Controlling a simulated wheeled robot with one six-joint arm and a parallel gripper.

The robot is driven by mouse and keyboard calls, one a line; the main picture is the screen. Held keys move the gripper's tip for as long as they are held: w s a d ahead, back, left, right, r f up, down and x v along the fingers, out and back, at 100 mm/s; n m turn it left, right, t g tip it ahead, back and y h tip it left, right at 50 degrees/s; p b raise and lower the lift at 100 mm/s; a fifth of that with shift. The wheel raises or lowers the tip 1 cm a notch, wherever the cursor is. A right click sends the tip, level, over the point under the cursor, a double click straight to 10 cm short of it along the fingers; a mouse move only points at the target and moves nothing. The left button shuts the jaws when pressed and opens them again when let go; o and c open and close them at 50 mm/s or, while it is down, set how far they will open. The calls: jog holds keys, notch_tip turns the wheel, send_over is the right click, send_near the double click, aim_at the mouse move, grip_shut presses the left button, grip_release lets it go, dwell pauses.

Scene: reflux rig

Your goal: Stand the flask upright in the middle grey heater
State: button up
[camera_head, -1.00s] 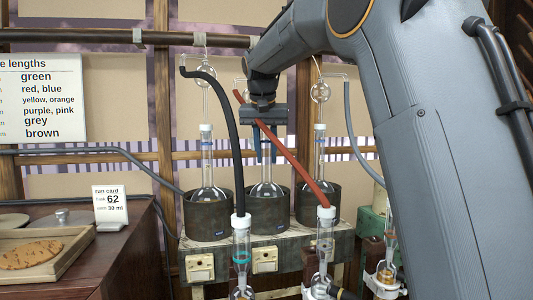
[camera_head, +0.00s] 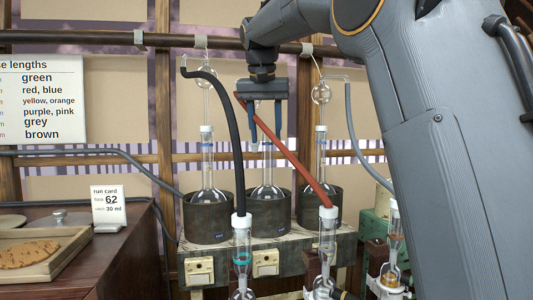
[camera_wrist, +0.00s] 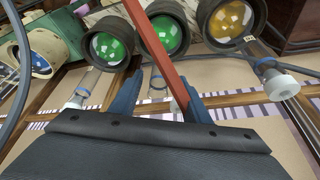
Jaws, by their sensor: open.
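The flask (camera_head: 267,185) stands upright in the middle grey heater (camera_head: 267,217), its round bottom sunk inside the rim. Its clear neck rises straight up below my gripper (camera_head: 266,143). My gripper is open, its two blue fingers pointing down on either side near the neck's top, holding nothing. In the wrist view my fingers (camera_wrist: 158,98) are apart, with the flask's neck (camera_wrist: 158,77) showing between them. The middle heater (camera_wrist: 150,15) is beyond. The red hose partly hides the neck top, so I cannot tell the exact clearance.
A red hose (camera_head: 290,155) slants close in front of my gripper, and a black hose (camera_head: 233,130) hangs to its left. Flasks in heaters stand on the left (camera_head: 207,185) and right (camera_head: 320,180). A dark rail (camera_head: 100,40) crosses behind. Glass tubes stand in front.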

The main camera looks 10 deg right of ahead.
jog(key=v, duration=0.5)
jog(key=shift+b, duration=0.3)
jog(key=shift+s, duration=0.1)
